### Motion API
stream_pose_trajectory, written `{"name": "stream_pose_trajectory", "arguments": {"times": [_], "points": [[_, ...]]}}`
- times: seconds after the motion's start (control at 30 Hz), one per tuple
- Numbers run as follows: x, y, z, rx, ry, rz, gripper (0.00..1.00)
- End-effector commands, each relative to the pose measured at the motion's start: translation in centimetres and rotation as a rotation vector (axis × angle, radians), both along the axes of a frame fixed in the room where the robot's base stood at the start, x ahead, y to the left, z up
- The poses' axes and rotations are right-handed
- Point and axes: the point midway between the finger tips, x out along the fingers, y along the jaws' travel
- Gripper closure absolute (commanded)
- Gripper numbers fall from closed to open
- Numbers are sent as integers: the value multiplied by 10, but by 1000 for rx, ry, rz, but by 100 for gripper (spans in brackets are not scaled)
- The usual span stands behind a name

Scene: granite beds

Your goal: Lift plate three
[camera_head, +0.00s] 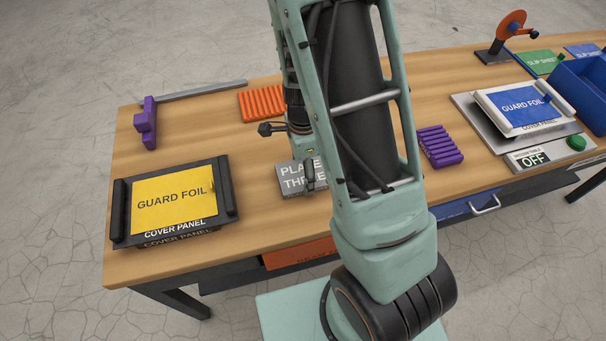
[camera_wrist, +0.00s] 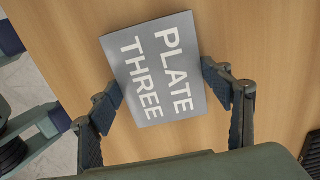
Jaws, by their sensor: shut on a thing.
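Plate three is a grey plate with white lettering "PLATE THREE" (camera_wrist: 155,65). In the head view, plate three (camera_head: 290,179) shows at mid-table, partly hidden behind my arm. My gripper (camera_wrist: 163,92) is shut on plate three, with one finger against each side edge in the wrist view. The lettering faces the wrist camera. I cannot tell how far plate three is above the wooden table top (camera_head: 240,215).
A black-framed cover panel with yellow guard foil (camera_head: 172,201) lies left. An orange ribbed block (camera_head: 262,103) is behind, a purple ribbed block (camera_head: 440,146) right. A blue-foil panel (camera_head: 522,106) and blue bin (camera_head: 582,88) stand far right.

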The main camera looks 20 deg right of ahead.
Motion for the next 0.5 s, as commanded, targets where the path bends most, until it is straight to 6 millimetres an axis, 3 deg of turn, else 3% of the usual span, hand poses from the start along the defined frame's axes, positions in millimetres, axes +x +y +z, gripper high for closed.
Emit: {"name": "stream_pose_trajectory", "arguments": {"times": [0.1,0.5], "points": [[1,0,1,0,-2,0,80],[2,0,10,0,-4,0,80]]}}
